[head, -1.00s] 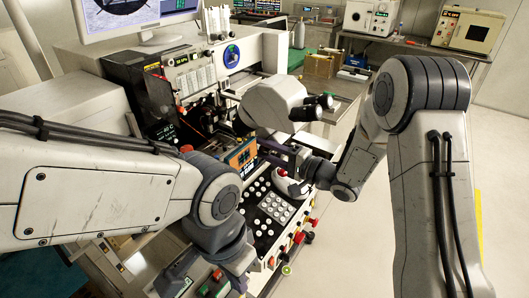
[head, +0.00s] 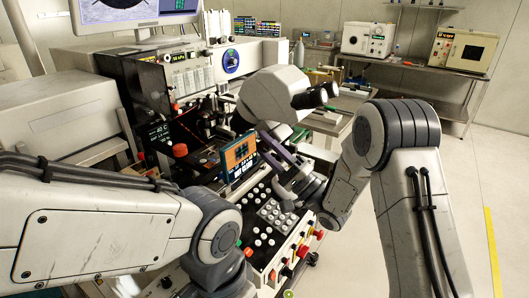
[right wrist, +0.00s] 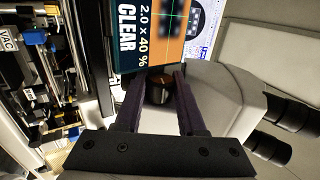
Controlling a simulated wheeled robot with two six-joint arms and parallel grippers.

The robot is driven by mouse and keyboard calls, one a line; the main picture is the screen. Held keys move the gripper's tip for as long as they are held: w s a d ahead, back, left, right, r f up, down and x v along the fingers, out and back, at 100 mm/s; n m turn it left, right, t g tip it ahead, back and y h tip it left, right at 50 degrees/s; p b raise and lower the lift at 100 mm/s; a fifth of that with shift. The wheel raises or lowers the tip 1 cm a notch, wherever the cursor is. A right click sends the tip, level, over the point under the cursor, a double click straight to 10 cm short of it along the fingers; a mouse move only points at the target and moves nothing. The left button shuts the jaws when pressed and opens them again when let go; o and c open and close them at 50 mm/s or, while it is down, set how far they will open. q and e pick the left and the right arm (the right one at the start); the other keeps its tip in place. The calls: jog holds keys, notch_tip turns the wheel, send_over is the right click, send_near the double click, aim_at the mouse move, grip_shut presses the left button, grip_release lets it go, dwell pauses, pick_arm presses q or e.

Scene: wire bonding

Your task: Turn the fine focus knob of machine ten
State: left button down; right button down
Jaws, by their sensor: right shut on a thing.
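Machine ten is the bonding machine (head: 200,85) that fills the middle of the head view, with a pale microscope head (head: 265,92) and dark eyepieces. In the right wrist view a dark round knob (right wrist: 159,91) sits beside the microscope body, between the two purple fingers of my right gripper (right wrist: 158,82). The fingers are shut on it. In the head view my right gripper (head: 268,146) reaches in under the eyepieces, and the knob is hidden there. My left arm crosses the lower left; its fingers are not clear at the bottom edge.
A small orange and blue display (head: 238,158) stands just left of my right gripper; its text shows in the right wrist view. A keypad (head: 272,212) with white buttons lies below. A red knob (head: 180,150) is further left. Open floor lies at the right.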

dwell(0.3)
jog(key=c, duration=0.5)
grip_release()
jog(key=shift+f, duration=0.1)
jog(key=b+v, duration=0.7)
jog(key=v, duration=0.3)
jog(key=shift+d, duration=0.2)
jog(key=shift+f, duration=0.1)
